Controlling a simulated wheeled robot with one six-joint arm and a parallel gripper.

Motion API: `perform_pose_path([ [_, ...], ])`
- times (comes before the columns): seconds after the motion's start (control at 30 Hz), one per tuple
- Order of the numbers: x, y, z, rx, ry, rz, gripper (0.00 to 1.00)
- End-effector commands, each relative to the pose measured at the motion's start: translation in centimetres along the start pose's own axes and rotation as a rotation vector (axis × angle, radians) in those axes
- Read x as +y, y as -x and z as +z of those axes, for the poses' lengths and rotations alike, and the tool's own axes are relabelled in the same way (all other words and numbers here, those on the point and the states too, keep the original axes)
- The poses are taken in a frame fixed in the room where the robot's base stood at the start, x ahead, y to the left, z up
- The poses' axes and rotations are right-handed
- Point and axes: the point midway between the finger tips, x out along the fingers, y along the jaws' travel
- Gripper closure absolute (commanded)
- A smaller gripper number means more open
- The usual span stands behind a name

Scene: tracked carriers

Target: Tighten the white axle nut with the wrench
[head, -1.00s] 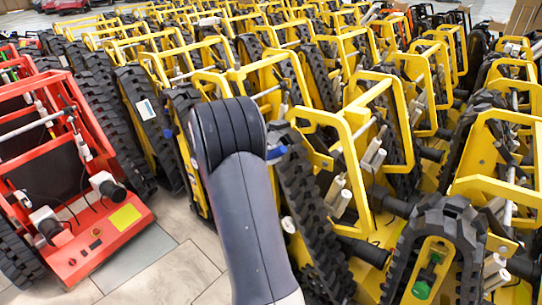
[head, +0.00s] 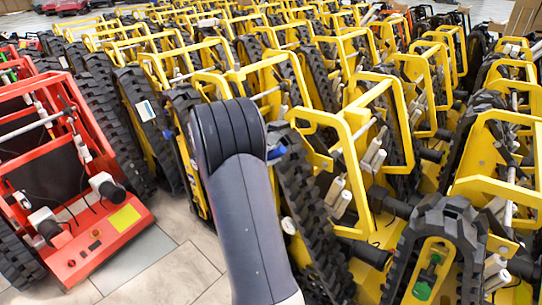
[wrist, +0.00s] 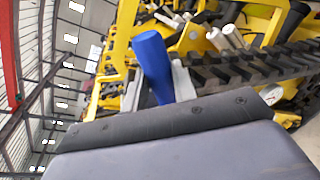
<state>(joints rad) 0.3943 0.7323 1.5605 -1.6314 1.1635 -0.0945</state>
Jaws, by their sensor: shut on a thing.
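The blue handle (wrist: 152,62) of what looks like the wrench stands between the grey fingers of my gripper (wrist: 158,88) in the wrist view. My gripper is shut on it. The wrench's working end is not visible. In the head view my arm hides the gripper, and a bit of blue (head: 277,152) shows just right of the arm. A round white piece, likely the axle nut (head: 288,225), sits by the black track right of my arm. It also shows in the wrist view (wrist: 271,95), apart from the blue handle.
Rows of yellow tracked carriers (head: 345,140) stand close together ahead and right. A red carrier (head: 110,235) stands at the left. Bare tiled floor (head: 165,265) lies between it and my arm. A black track (wrist: 245,66) runs close by the gripper.

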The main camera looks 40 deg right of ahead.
Motion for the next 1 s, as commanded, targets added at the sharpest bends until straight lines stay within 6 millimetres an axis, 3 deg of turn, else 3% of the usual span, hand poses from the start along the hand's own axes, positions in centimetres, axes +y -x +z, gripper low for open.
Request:
perform_pose_path([
  [1.0,-1.5,-0.4,0.1,0.023,-0.099,0.008,1.0],
])
